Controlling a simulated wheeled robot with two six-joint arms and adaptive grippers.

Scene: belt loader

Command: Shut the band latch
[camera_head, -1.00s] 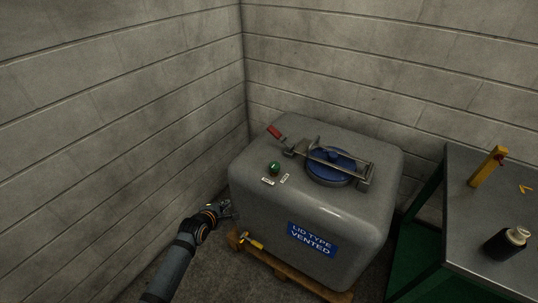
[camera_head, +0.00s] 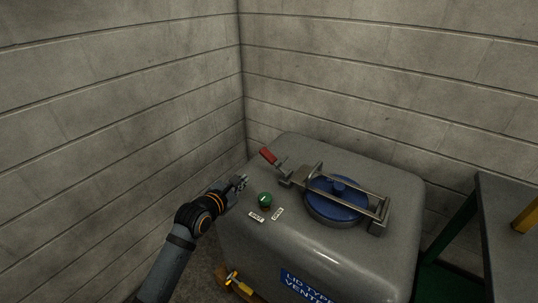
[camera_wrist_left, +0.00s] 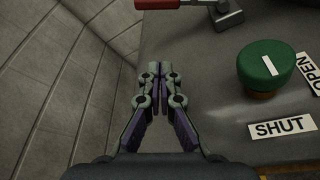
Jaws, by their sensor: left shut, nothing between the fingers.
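The band latch has a red handle (camera_head: 268,156) that sticks up and out to the left of its bracket (camera_head: 285,174) on the grey tank (camera_head: 330,247). The latch's metal frame (camera_head: 380,202) lies across the blue lid (camera_head: 332,207). In the left wrist view the red handle (camera_wrist_left: 170,3) shows at the top edge, partly cut off. My left gripper (camera_head: 241,181) is shut and empty above the tank's left edge, left of the green knob (camera_head: 265,200) and short of the handle. Its fingertips (camera_wrist_left: 154,70) are together in the wrist view. My right gripper is out of view.
Block walls (camera_head: 120,120) stand close on the left and behind. A metal table (camera_head: 508,220) with a yellow object (camera_head: 527,218) is at the right. A yellow-handled tool (camera_head: 240,284) hangs low at the tank's front.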

